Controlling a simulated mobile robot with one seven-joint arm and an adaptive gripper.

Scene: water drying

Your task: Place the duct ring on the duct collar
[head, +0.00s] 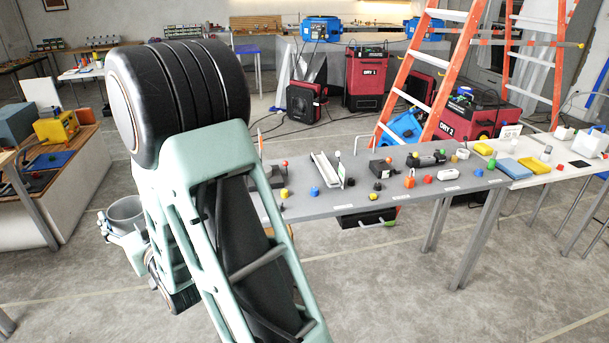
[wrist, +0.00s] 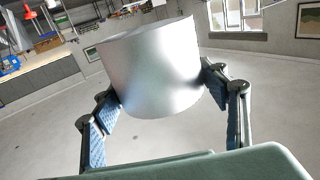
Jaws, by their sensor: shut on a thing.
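The duct ring (wrist: 155,70) is a silvery, smooth, wide cylinder in the wrist view. My gripper (wrist: 163,95) has its two blue-padded fingers on either side of the ring, closed on its outer wall. In the head view the ring (head: 126,211) shows as a grey metal band at the left, partly hidden by my arm. It is held in the air over open floor, left of the grey table. I cannot make out the duct collar in either view.
The grey table (head: 420,194) carries several small coloured parts and a white channel piece (head: 326,170). A white table (head: 555,165) stands right of it. An orange ladder (head: 408,70) and red dryers (head: 366,80) stand behind. A wooden bench (head: 85,165) is at the left.

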